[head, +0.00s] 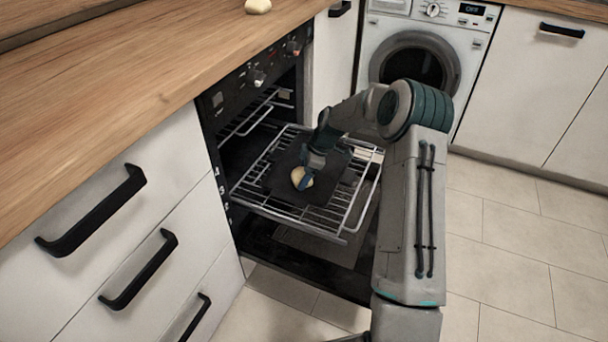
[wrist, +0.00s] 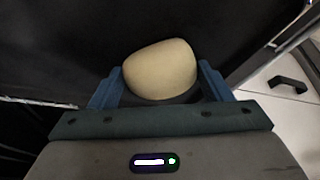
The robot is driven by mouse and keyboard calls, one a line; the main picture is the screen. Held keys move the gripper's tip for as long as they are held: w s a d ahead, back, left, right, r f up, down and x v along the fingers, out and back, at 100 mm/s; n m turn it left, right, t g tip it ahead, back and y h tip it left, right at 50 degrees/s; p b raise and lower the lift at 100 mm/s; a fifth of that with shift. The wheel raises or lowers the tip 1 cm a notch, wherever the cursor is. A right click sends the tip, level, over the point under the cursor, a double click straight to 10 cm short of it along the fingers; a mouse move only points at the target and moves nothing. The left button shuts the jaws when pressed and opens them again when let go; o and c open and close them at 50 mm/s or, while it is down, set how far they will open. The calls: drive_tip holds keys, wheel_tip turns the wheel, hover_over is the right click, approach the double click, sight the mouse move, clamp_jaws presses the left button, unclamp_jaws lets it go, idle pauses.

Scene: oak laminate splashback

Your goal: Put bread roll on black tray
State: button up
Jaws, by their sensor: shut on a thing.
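A pale bread roll (head: 301,178) is at my gripper (head: 306,181), over the black tray (head: 283,180) that lies on the pulled-out oven rack. In the wrist view the roll (wrist: 160,70) sits between the two blue fingers of my gripper (wrist: 160,88), which is shut on it. The dark tray (wrist: 150,25) fills the background behind the roll there. I cannot tell whether the roll touches the tray. My wrist hides part of the tray in the head view.
The wire oven rack (head: 342,226) sticks out of the open oven, above the lowered door (head: 300,262). Another pale roll-like item (head: 258,6) lies on the wooden counter (head: 130,80). A washing machine (head: 420,50) stands behind. The tiled floor (head: 520,250) at right is clear.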

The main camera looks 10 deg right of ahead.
drive_tip(key=o, duration=1)
drive_tip(key=shift+f, duration=0.1)
drive_tip(key=p+v, duration=0.3)
drive_tip(key=v, duration=0.9)
drive_tip(key=s+a+r+m+h, duration=0.25)
drive_tip(key=s+r, duration=0.25)
drive_tip(key=s, duration=0.3)
drive_tip(key=s+a+r+m+h, duration=0.15)
drive_tip(key=s+r+m, duration=0.25)
drive_tip(key=s, duration=0.5)
drive_tip(key=s+a+r+m, duration=0.1)
drive_tip(key=s+m, duration=0.7)
drive_tip(key=s, duration=1)
drive_tip(key=shift+s+r+m, duration=0.25)
drive_tip(key=shift+r+m, duration=0.1)
drive_tip(key=shift+r, duration=0.05)
